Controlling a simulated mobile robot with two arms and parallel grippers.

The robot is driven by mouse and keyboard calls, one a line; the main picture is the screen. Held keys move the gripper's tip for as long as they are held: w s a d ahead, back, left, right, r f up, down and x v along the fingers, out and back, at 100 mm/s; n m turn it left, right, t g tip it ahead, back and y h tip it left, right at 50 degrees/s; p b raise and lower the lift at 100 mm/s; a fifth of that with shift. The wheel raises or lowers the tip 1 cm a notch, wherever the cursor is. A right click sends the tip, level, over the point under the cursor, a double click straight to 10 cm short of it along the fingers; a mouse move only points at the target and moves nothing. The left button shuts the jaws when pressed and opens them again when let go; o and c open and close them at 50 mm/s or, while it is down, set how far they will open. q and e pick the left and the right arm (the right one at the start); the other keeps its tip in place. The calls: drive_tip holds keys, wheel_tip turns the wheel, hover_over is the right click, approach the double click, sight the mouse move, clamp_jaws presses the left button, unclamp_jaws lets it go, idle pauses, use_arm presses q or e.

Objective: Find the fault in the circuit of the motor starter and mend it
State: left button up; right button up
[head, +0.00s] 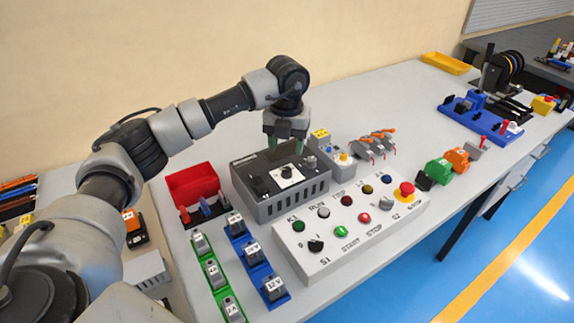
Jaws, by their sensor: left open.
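A white control panel (345,235) lies near the table's front edge. It carries labelled lamps and buttons, a black selector marked S1 (315,245) and a red emergency-stop button (405,190) on yellow. Behind it stands a dark-topped grey device (275,205) with slotted sides and a white square with a black knob. My left gripper (285,140) is open and empty, pointing down above the back of this device. A smaller grey unit (320,155) with yellow labels stands beside it. A green rail (215,273) and a blue rail (258,270) hold labelled plug-in modules. My right gripper is not in view.
A red bin (190,185) stands left of the device. Orange-tipped clips (375,142), green (440,170) and orange (458,160) blocks lie to the right. A blue tool rack (480,120) and yellow tray (447,63) are farther right. The table's back middle is clear.

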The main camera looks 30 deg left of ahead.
sight(287, 169)
use_arm(q)
wheel_tip(287, 169, down, 7)
drive_tip(key=shift+f+p, duration=0.15)
drive_tip(key=shift+p, duration=0.15)
drive_tip(key=c, duration=0.9)
drive_tip(key=shift+m, duration=0.3)
drive_tip(key=m+b, duration=0.2)
drive_tip(key=m, duration=0.3)
drive_tip(key=m+b, duration=0.2)
drive_tip(key=m, duration=0.4)
idle(0.4)
